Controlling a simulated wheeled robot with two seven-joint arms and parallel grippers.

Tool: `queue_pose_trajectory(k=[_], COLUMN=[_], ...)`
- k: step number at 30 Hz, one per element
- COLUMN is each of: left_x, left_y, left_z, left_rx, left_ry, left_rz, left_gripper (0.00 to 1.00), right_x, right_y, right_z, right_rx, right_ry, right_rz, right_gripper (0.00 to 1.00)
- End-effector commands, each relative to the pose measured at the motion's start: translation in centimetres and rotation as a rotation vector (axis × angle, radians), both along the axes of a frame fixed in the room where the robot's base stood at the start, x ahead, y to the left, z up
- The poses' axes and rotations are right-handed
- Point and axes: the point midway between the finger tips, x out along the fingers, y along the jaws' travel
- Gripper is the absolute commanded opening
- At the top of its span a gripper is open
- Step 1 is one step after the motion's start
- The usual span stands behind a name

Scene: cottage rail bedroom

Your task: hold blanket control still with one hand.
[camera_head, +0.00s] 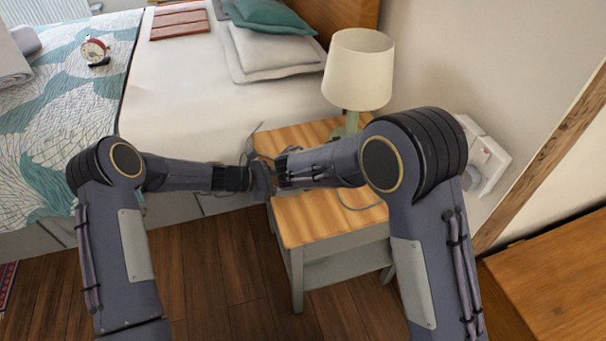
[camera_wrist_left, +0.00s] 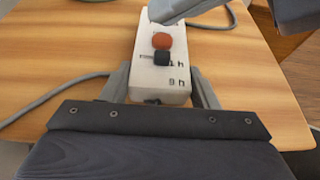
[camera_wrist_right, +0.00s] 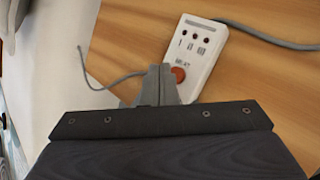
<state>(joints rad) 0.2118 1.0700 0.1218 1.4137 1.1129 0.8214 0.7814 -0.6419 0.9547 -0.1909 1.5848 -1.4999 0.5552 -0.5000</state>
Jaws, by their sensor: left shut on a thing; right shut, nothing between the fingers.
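The blanket control is a white box (camera_wrist_left: 158,72) with a round red-orange button, a black slider and printed marks. It lies on the wooden nightstand top. In the left wrist view my left gripper (camera_wrist_left: 161,88) has one finger on each side of its near end and is shut on it. My right gripper (camera_wrist_right: 160,85) is shut and empty, close beside the button end of the control (camera_wrist_right: 198,52); I cannot tell if it touches. In the head view my left gripper (camera_head: 266,181) and right gripper (camera_head: 282,170) meet over the nightstand and hide the control.
Grey cables run across the nightstand (camera_head: 310,222). A lamp (camera_head: 357,72) stands at its back. The bed (camera_head: 190,90) with pillows (camera_head: 270,50) is to the left, and an alarm clock (camera_head: 95,51) stands on its patterned cover. A wooden cabinet (camera_head: 555,285) is at lower right.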

Motion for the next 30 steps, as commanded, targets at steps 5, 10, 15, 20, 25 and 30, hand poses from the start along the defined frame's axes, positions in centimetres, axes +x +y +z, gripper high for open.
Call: queue_pose_trajectory(k=[5,10,15,20,25,30], left_x=[0.01,0.01,0.01,0.01,0.01,0.01], left_y=[0.0,0.0,0.0,0.0,0.0,0.0], left_z=[0.03,0.03,0.03,0.03,0.03,0.03], left_rx=[0.0,0.0,0.0,0.0,0.0,0.0], left_ry=[0.0,0.0,0.0,0.0,0.0,0.0], left_rz=[0.0,0.0,0.0,0.0,0.0,0.0], left_gripper=[0.28,0.28,0.28,0.28,0.28,0.28], right_x=[0.0,0.0,0.0,-0.02,-0.02,-0.02], right_y=[0.0,0.0,0.0,-0.01,-0.03,-0.02], right_z=[0.0,0.0,-0.06,-0.55,-0.87,-0.84], right_rx=[0.0,0.0,0.0,-0.002,0.0,0.0], right_ry=[0.0,0.0,0.0,0.001,0.001,0.0], right_rz=[0.0,0.0,0.0,0.001,-0.001,0.0], right_gripper=[0.0,0.0,0.0,0.0,0.0,0.0])
